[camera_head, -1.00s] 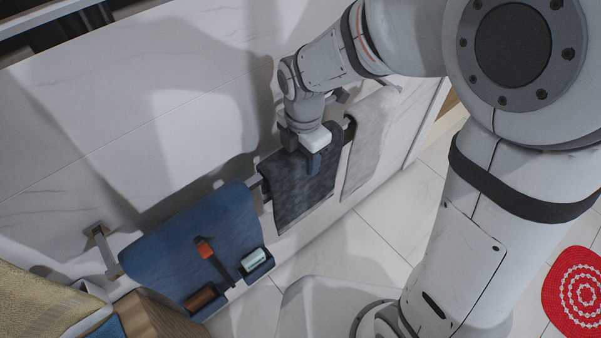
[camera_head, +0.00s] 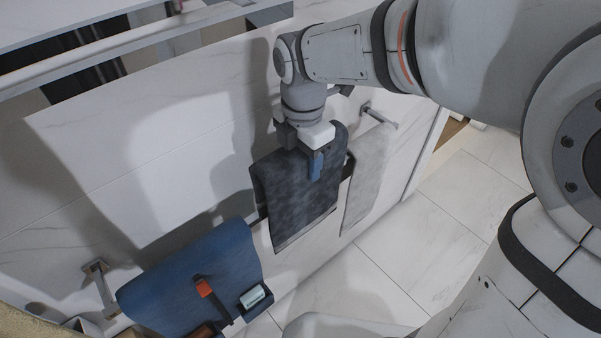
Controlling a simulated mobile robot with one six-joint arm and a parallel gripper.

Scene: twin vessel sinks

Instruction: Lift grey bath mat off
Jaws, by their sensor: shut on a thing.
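The dark grey bath mat (camera_head: 298,202) hangs folded in the middle of the wall rail. My gripper (camera_head: 314,160) comes from above and is shut on the mat's top fold, near its right end. One blue fingertip shows on the front of the mat; the other finger is hidden. The mat hangs down in two layers, with its top edge above the level of the neighbouring towels. Whether its lower part still touches the rail cannot be told.
A blue mat (camera_head: 190,270) with a small caddy holding a pale roll (camera_head: 252,296) hangs at left. A light grey towel (camera_head: 368,172) hangs close on the right. The rail brackets (camera_head: 95,268) stand out from the marble wall. Tiled floor (camera_head: 400,260) lies clear below.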

